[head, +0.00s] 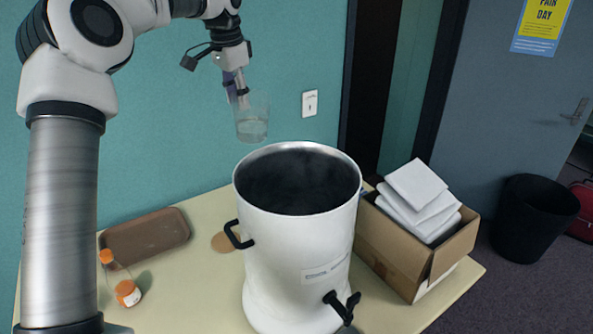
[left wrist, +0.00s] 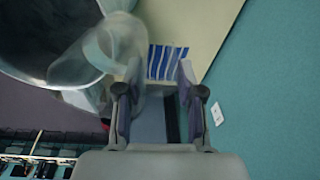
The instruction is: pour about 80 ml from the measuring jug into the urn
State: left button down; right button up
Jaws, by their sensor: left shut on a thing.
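The measuring jug (head: 252,122) is clear, with a little pale liquid low inside. In the head view it hangs in the air above and behind the urn's left rim, close to upright. The urn (head: 300,255) is large and white, with an open top, dark interior, black side handle and front tap. My left gripper (head: 240,92) is shut on the jug at its side. In the left wrist view the blurred, see-through jug (left wrist: 98,58) overlaps the urn's dark opening (left wrist: 45,30). My right gripper is in neither view.
On the table (head: 190,290) are a brown tray (head: 146,238), an orange-capped bottle (head: 128,292), a round coaster (head: 224,242) and a cardboard box (head: 398,250) of white packets beside the urn. A blue-and-white striped item (left wrist: 167,62) shows in the left wrist view. A teal wall stands behind.

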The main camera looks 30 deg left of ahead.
aim_at(262, 119)
pick_arm(q)
jog(key=shift+s+d+r+y, duration=0.55)
jog(key=shift+d+r+y, duration=0.15)
jog(key=shift+d, duration=0.2)
jog(key=shift+s+d+y, duration=0.1)
jog(key=shift+d+y, duration=0.2)
jog(key=shift+w+d+f+t+y, duration=0.1)
jog(key=shift+d+t+y, duration=0.1)
jog(key=shift+d+y, duration=0.2)
jog(key=shift+w+d+f+t+y, duration=0.1)
jog(key=shift+d+t+y, duration=0.15)
jog(key=shift+y, duration=0.25)
jog(key=shift+s+d+r+m+t+y, duration=0.15)
jog(key=shift+d+r+y, duration=0.1)
jog(key=shift+d+y, duration=0.45)
jog(key=shift+s+d+r+m+t+y, duration=0.15)
jog(key=shift+d+r+y, duration=0.1)
jog(key=shift+d+y, duration=0.45)
jog(key=shift+s+d+r+t+y, duration=0.15)
jog(key=shift+d+r+y, duration=0.1)
jog(key=shift+d+y, duration=0.45)
jog(key=shift+s+d+y, duration=0.25)
jog(key=shift+y, duration=0.05)
jog(key=shift+w+d+f, duration=0.1)
jog(key=shift+w, duration=0.05)
jog(key=shift+d+y, duration=0.15)
jog(key=shift+y, duration=0.25)
